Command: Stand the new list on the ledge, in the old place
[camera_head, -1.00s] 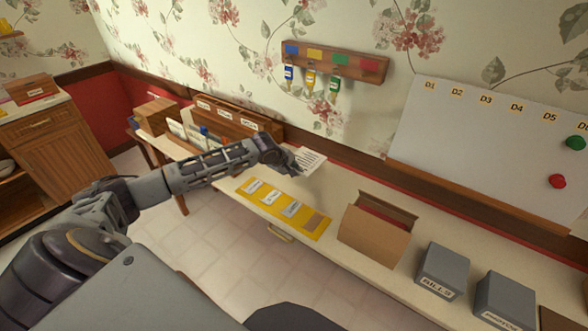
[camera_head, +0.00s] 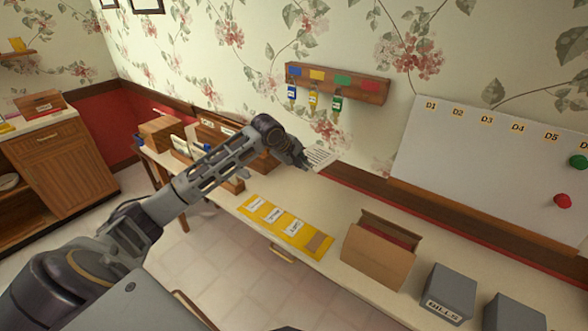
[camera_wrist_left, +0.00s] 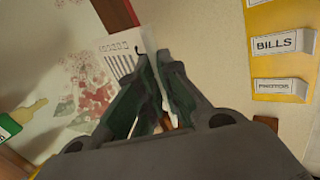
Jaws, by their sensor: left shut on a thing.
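My left gripper (camera_head: 304,161) is shut on a white sheet with printed lines, the list (camera_head: 321,157). It holds the list above the back of the desk, close to the wallpapered wall. The list also shows in the left wrist view (camera_wrist_left: 116,52), tilted at the fingertips and partly hidden by the dark fingers (camera_wrist_left: 154,62). A brown wooden ledge (camera_head: 450,207) runs along the foot of the whiteboard, to the right of the gripper. I see no paper standing on its visible part. My right gripper is not in view.
A key rack (camera_head: 335,84) with several hanging keys is on the wall above the gripper. A yellow strip with labels (camera_head: 318,241), an open cardboard box (camera_head: 378,258) and a grey BILLS box (camera_head: 449,292) are on the desk (camera_head: 345,213). The whiteboard (camera_head: 490,165) carries magnets.

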